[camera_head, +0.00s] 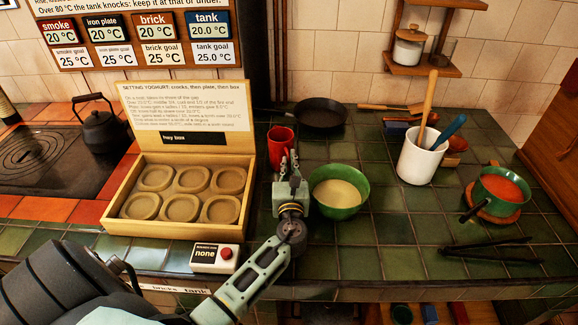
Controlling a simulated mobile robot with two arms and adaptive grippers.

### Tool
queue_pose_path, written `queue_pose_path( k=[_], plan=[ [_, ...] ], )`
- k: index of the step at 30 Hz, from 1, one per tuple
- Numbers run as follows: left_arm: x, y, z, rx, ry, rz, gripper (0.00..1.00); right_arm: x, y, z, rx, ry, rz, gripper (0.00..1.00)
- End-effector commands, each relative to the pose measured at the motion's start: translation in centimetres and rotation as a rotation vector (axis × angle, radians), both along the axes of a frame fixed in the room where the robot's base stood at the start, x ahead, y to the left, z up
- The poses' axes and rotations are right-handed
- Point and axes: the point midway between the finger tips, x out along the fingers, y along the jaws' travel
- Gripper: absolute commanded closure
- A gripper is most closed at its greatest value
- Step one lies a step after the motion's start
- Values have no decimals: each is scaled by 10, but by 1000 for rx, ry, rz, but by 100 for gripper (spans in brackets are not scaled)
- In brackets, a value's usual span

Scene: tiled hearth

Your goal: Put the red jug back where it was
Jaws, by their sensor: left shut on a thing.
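The red jug (280,146) is upright just right of the wooden box, near the back of the green tiled top. My left gripper (290,165) reaches to it from the front and is shut at its right side, where the handle seems to be. The fingers hide part of the jug's lower right. I cannot tell whether its base touches the tiles. My right gripper is not in view.
A green bowl (340,207) of pale liquid stands close right of my gripper. The open wooden box (125,228) with several round pots is at left. A white crock (412,165), a green pan (499,209) and dark tongs (490,251) are at right.

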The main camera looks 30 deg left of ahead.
Motion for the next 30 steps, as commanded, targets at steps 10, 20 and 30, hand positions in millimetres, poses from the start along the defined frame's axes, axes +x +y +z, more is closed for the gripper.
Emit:
queue_pose_path(
  k=[10, 20, 30],
  plan=[
    [0, 0, -1, 1, 1, 0, 74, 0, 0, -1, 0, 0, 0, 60],
    [-5, -4, 0, -1, 2, -1, 74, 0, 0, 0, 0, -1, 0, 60],
    [-62, -44, -3, -3, 2, -2, 74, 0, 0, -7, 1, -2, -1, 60]
  ],
)
